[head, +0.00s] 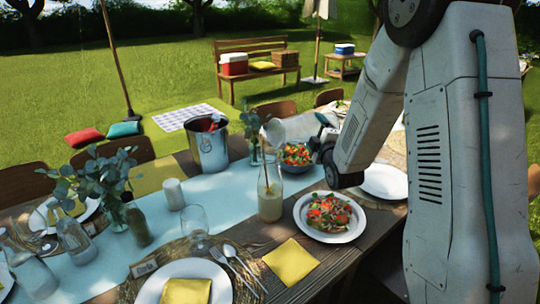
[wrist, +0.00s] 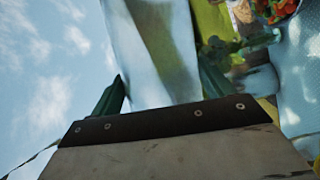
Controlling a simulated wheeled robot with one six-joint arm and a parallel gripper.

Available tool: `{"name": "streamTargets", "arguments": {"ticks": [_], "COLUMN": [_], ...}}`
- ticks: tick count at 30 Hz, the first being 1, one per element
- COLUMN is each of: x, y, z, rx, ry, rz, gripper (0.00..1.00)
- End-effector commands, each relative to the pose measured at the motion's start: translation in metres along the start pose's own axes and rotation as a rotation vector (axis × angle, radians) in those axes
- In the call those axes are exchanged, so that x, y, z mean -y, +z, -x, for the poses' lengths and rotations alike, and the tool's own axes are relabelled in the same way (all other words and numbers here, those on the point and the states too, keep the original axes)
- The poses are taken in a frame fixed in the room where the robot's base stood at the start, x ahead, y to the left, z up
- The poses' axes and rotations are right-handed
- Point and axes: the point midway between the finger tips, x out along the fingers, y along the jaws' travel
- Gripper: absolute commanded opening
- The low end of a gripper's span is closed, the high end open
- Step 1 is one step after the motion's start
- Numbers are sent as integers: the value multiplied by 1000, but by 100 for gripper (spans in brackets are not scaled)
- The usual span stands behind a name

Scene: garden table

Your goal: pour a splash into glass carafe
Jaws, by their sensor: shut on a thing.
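The glass carafe (head: 270,204) stands upright on the table, with cloudy pale-yellow liquid in its lower part. My gripper (head: 318,128) is up and to the right of it. It is shut on a pale, greyish vessel (head: 296,127), tipped over to the left with its mouth end above the carafe. A thin brownish line runs down through the carafe's neck; I cannot tell whether it is a stream or a stick. In the wrist view my gripper (wrist: 160,88) has its green fingers on both sides of the pale, smooth vessel (wrist: 150,45).
A salad plate (head: 330,236) is right of the carafe, a salad bowl (head: 296,158) behind it. A metal bucket (head: 208,150) stands behind left. A wine glass (head: 194,224), a leafy vase (head: 110,190) and place settings fill the left. A yellow napkin (head: 291,262) lies in front.

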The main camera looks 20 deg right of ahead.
Motion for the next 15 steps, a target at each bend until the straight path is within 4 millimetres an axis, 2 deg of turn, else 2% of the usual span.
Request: {"name": "streamTargets", "arguments": {"ticks": [15], "x": [-21], "y": [-6], "z": [-2], "rx": [-13], "ry": [28], "rz": [53], "gripper": [27]}}
